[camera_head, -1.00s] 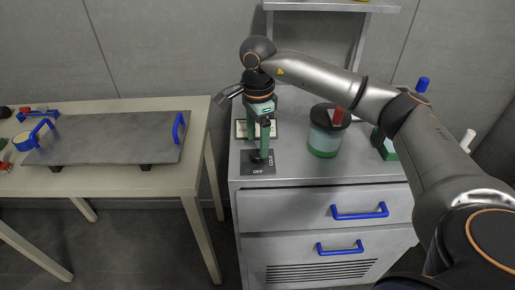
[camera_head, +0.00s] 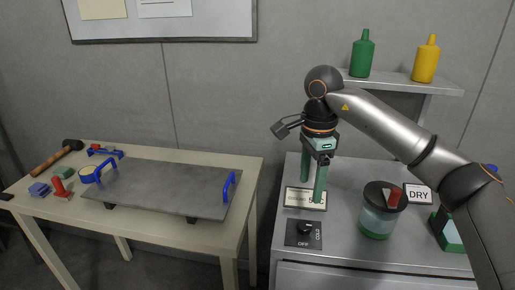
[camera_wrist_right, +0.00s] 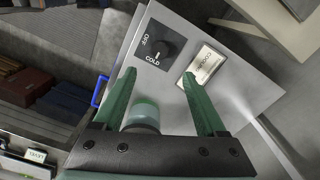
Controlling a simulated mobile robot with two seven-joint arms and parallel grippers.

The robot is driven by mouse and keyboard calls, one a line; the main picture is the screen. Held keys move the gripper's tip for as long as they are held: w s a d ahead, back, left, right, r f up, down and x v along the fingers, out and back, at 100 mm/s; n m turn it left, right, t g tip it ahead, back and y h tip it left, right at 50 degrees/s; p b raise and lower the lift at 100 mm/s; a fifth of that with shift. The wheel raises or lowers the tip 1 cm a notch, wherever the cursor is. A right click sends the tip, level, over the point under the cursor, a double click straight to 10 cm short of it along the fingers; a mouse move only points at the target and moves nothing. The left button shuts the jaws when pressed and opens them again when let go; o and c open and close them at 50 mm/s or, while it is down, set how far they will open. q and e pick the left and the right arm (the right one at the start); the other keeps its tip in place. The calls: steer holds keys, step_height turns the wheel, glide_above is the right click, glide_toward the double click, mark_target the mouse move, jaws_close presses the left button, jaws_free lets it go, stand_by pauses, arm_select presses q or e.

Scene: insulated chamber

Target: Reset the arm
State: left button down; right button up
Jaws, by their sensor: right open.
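My right gripper (camera_head: 312,190) is open and empty above the grey cabinet, behind the black knob (camera_head: 305,228) and apart from it. The knob sits on a dark switch plate (camera_head: 290,238) lettered OFF and COLD. My left gripper is not in view.
A lidded jar (camera_head: 377,222), a DRY sign (camera_head: 418,194) and a green box (camera_head: 450,236) stand right of the gripper. A framed label (camera_head: 292,197) is close by its fingers. A shelf (camera_head: 440,86) with two bottles is above. A table (camera_head: 190,232) with a metal panel stands left.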

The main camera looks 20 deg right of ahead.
steer(key=s+a+f+g+y+p, duration=0.15)
steer(key=a+f+y, duration=0.25)
steer(key=a, duration=0.5)
steer(key=s+a+f+g+y, duration=0.1)
steer(key=s+a+f+y, duration=0.2)
steer(key=a, duration=0.7)
steer(key=s+a+r+m+t+y, duration=0.2)
steer(key=a+r+m+t+y, duration=0.2)
steer(key=a+m+y, duration=0.8)
steer(key=w+d+f+m+t+h+p, duration=0.15)
steer(key=d+f+m+t+h, duration=0.45)
steer(key=m, duration=0.7)
steer(key=w+d+f+m+t+h+p, duration=0.15)
steer(key=d+f+m+t+h, duration=0.35)
steer(key=m+t, duration=0.65)
steer(key=s+d+f+m+g+h, duration=0.3)
steer(key=s+f+m+g, duration=0.2)
steer(key=s+f+m, duration=0.2)
steer(key=s+d+f+m+g+h, duration=0.2)
steer(key=s+d+f+m+g, duration=0.2)
steer(key=s+f+m, duration=0.3)
step_height(320, 180, down, 6)
steer(key=shift+s+r+g+h, duration=0.25)
steer(key=shift+s+g+h, duration=0.15)
steer(key=shift+s, duration=0.8)
